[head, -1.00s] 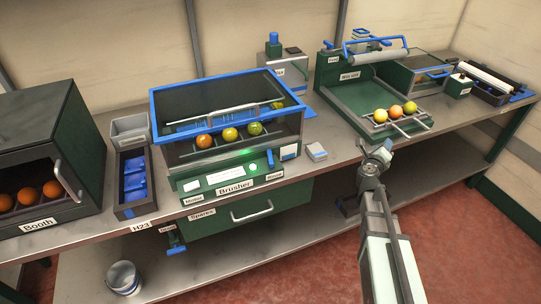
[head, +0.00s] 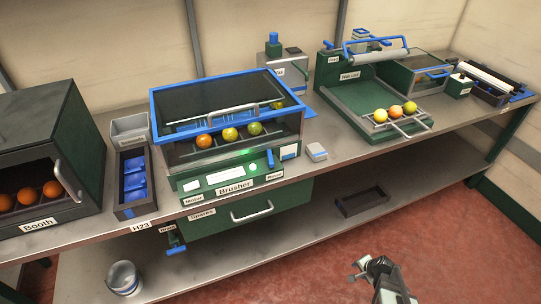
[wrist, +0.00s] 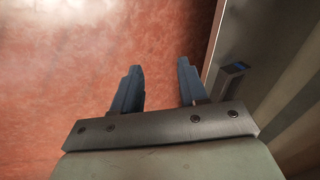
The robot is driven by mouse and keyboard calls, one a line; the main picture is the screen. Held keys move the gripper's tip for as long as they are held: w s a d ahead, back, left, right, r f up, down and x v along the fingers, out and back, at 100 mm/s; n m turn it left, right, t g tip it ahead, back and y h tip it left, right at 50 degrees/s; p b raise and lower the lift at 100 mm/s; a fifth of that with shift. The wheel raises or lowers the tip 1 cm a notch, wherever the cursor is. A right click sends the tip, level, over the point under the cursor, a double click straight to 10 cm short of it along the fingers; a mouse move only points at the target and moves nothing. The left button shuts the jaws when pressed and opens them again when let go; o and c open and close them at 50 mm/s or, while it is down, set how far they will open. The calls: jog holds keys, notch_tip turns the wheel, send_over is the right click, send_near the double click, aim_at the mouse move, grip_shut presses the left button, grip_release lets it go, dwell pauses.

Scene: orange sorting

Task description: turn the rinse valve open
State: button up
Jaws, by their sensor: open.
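A small valve with a blue handle (head: 176,249) hangs under the front edge of the bench, left of the drawer. A small tag (head: 167,229) is beside it, its print too small to read surely. I take this to be the rinse valve. Whether its handle stands open or closed I cannot tell. My gripper (head: 360,271) is low in front of the bench, well to the right of the valve and apart from it. In the wrist view my gripper (wrist: 159,68) has its two blue-grey fingers apart with nothing between them, over the red floor.
The brusher (head: 232,183) with its drawer (head: 245,212) sits mid-bench above the lower shelf. A bucket (head: 123,278) stands at the lower left, and a dark tray (head: 362,201) lies on the lower shelf. The red floor (head: 450,245) in front is clear.

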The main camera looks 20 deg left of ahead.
jog(key=s+d+f+n+g+h, duration=0.15)
jog(key=s+n+g, duration=0.3)
jog(key=s, duration=1.05)
jog(key=s+d+f+n+g+h, duration=0.1)
jog(key=s+d+f+n+g, duration=0.35)
jog(key=s, duration=1.05)
jog(key=w+a+r+t, duration=0.1)
jog(key=w+a+r, duration=0.25)
jog(key=w, duration=0.25)
jog(key=w+a+r+h, duration=0.1)
jog(key=w+a+r, duration=0.1)
jog(key=w+r, duration=0.3)
jog(key=w+a+r+t, duration=0.1)
jog(key=w+a+r, duration=0.2)
jog(key=w, duration=0.4)
notch_tip(320, 180, up, 51)
jog(key=n+t+y, duration=0.3)
jog(key=n+t, duration=0.1)
jog(key=t, duration=0.3)
send_over(270, 157)
jog(key=s+d, duration=0.3)
jog(key=s, duration=0.2)
jog(key=x, duration=1.3)
jog(key=shift+w+a+f, duration=0.15)
jog(key=shift+w+f, duration=0.15)
grip_shut()
